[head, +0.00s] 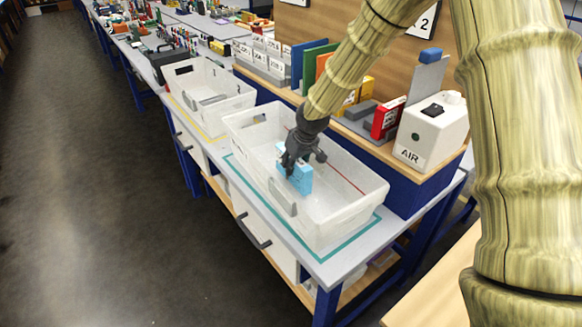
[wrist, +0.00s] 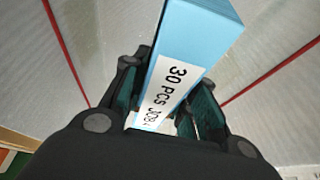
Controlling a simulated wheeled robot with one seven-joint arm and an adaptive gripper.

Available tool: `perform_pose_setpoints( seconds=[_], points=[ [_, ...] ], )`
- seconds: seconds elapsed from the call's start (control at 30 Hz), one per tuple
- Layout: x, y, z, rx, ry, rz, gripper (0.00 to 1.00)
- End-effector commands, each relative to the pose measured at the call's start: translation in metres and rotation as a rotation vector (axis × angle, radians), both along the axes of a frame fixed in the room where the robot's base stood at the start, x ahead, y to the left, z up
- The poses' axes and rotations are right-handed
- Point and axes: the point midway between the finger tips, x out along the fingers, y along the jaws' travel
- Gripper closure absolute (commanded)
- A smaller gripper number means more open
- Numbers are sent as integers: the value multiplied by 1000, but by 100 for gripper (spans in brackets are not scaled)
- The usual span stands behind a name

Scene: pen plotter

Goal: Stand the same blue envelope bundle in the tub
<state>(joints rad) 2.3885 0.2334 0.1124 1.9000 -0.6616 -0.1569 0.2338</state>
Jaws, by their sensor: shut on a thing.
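The blue envelope bundle (head: 300,178) is inside the near white tub (head: 345,215), upright as far as the head view shows. My gripper (head: 300,155) reaches down into the tub and is shut on the bundle from above. In the wrist view the bundle (wrist: 195,45) sits between my two fingers (wrist: 165,105), with a white label reading "30 PCS" along its edge. The bundle's lower end is hard to see, so I cannot tell whether it touches the tub floor.
A second white tub (head: 205,100) stands farther along the bench. A white AIR box (head: 432,130) and a raised shelf with folders and boxes stand behind the near tub. A red line runs across the tub's inside. The tub's right part looks empty.

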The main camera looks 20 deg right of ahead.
Motion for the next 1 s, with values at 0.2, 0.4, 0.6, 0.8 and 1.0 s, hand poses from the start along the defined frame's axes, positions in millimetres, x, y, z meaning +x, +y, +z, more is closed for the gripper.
perform_pose_setpoints(
  seconds=[0.2, 0.4, 0.6, 0.8, 1.0],
  points=[
    [0, 0, -15, 1, -1, -1, 100],
    [0, 0, -16, 1, -1, -1, 100],
    [0, 0, -18, 1, -1, 0, 55],
    [0, 0, -18, 1, -1, 0, 50],
    [0, 0, -15, 2, -1, -1, 50]
  ],
)
